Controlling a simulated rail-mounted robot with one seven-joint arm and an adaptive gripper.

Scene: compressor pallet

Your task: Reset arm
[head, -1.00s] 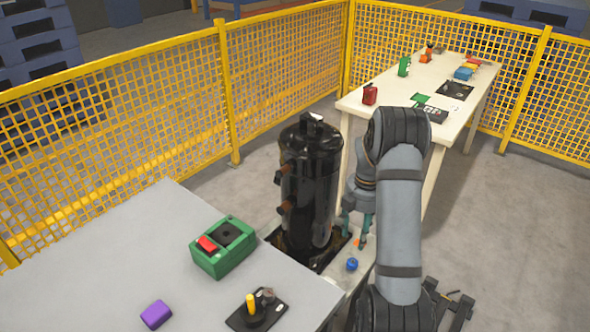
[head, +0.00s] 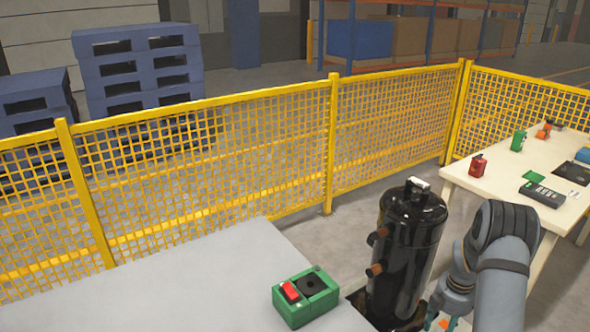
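My arm reaches down on the right of the head view. My gripper (head: 447,312), with teal fingers, is low beside the right side of the black compressor (head: 407,250). The fingers look spread apart, with no object seen between them. A small orange spot (head: 443,323) shows by the fingertips; I cannot tell what it is. The compressor stands upright, with copper-coloured stubs on its left side; its base is cut off by the frame.
A green box with a red switch (head: 306,298) sits on the grey table (head: 170,290) at the left. A cream table (head: 500,185) at the right holds a red item (head: 478,165), a green item (head: 518,140) and other parts. Yellow mesh fencing (head: 250,170) stands behind.

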